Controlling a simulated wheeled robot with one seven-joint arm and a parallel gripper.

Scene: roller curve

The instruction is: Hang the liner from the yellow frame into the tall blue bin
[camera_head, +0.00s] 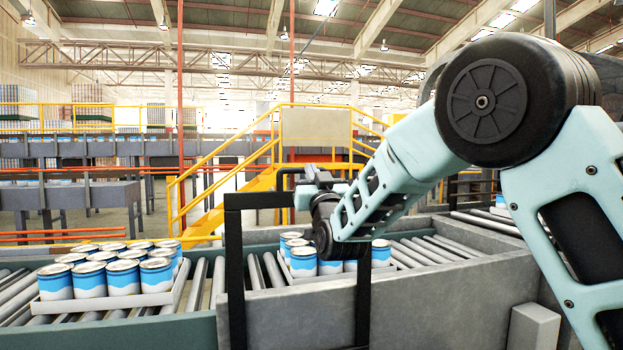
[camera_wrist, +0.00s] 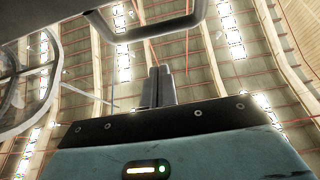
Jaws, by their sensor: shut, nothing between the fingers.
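My gripper (camera_head: 312,172) points upward in the head view, in front of the yellow stairs. Its two dark fingers (camera_wrist: 158,86) are together and empty in the wrist view, with the ceiling behind them. A grey, partly see-through curved shape with a pale rim (camera_wrist: 52,88) is at the left of the wrist view. I cannot tell whether it is the liner. No tall blue bin shows in either view. I cannot make out a yellow frame that holds a liner.
A black upright frame (camera_head: 235,270) stands close in front. A dark bent bar (camera_wrist: 145,32) crosses above my fingers in the wrist view. A roller conveyor (camera_head: 202,285) carries trays of blue-white cans (camera_head: 88,280).

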